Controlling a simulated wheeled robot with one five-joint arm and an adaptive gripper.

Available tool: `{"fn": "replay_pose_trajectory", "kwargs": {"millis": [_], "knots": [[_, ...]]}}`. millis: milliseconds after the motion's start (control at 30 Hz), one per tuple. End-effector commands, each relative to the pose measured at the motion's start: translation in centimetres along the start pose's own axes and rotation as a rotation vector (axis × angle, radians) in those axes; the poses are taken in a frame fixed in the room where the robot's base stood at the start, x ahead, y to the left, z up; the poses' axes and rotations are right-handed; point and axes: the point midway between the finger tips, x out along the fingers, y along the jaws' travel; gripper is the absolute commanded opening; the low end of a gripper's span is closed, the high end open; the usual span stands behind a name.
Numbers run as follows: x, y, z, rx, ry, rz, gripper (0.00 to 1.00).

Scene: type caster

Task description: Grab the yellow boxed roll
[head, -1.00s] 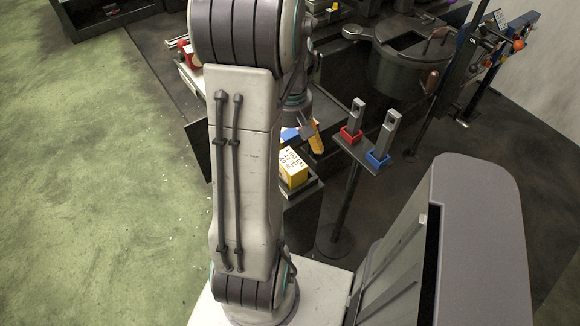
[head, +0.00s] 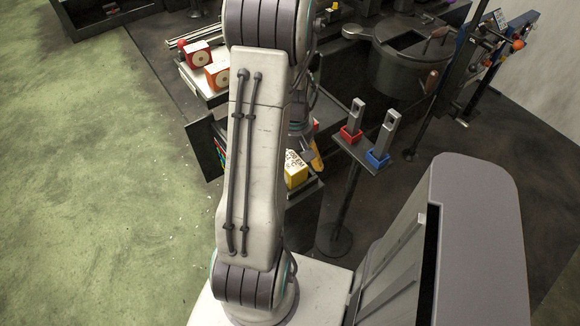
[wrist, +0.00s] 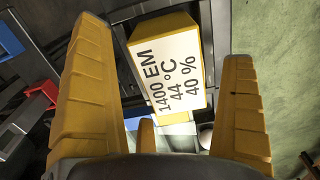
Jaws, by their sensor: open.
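The yellow boxed roll (wrist: 168,68) is a yellow box with a white label reading "1400 EM 44 °C 40 %". My gripper (wrist: 168,90) is open and empty. In the head view the yellow box (head: 296,176) shows partly beside my arm, on a dark stand. My gripper (head: 314,160) is just above it there, mostly hidden by the arm.
A small post holds a red holder (head: 351,135) and a blue holder (head: 377,159) right of the gripper. Red-and-white boxes (head: 199,56) sit on a shelf at upper left. A large dark pot (head: 400,65) stands behind. Green floor (head: 100,190) is clear at left.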

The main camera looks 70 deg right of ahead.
Motion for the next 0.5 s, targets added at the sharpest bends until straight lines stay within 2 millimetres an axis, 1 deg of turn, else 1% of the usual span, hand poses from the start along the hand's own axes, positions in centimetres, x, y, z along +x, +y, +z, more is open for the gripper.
{"fn": "replay_pose_trajectory", "kwargs": {"millis": [133,167,500], "knots": [[-0.01,-0.01,0.01,0.0,0.0,0.0,1.0],[-0.01,-0.01,0.01,0.0,0.0,0.0,0.98],[-0.04,0.0,0.0,0.0,0.0,0.0,0.68]]}}
